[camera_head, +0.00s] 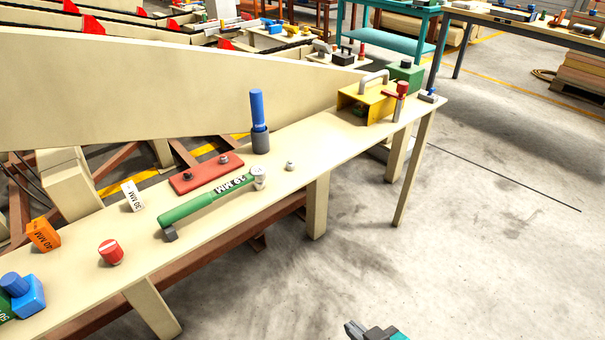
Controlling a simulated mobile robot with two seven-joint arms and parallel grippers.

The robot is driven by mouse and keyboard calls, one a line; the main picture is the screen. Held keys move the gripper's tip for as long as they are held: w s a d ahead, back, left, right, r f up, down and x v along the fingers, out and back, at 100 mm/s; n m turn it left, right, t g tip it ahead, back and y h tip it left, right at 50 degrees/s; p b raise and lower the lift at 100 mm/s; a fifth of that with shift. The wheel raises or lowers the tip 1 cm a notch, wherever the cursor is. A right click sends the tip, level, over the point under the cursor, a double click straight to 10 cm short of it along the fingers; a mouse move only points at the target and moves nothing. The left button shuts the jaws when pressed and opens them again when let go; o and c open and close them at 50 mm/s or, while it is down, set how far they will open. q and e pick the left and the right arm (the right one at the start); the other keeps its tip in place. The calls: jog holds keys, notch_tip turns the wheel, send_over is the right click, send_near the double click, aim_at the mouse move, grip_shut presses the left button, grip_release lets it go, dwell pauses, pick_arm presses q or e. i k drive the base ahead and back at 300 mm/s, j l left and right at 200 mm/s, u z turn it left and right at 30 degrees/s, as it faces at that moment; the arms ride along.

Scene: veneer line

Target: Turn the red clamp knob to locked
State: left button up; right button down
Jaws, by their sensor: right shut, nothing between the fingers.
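A red knob (111,252) with a pale mark on its top sits on the near left part of the long cream bench (330,150). I cannot read from the mark whether it is locked. My right gripper (356,329) shows only in part at the bottom edge, right of centre. It is shut and empty, over the grey floor, well apart from the knob and the bench. My left gripper is out of view.
An orange block (43,234), a blue block (28,294), a green-handled tool (205,203), a red plate (206,174) and a blue-topped cylinder (259,120) stand around on the bench. A yellow box (366,100) is at its far end.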

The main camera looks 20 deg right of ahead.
aim_at(110, 250)
jog(key=z, duration=0.55)
jog(key=u, duration=1.4)
jog(key=z, duration=1.4)
jog(key=u, duration=1.45)
jog(key=i+l, duration=0.05)
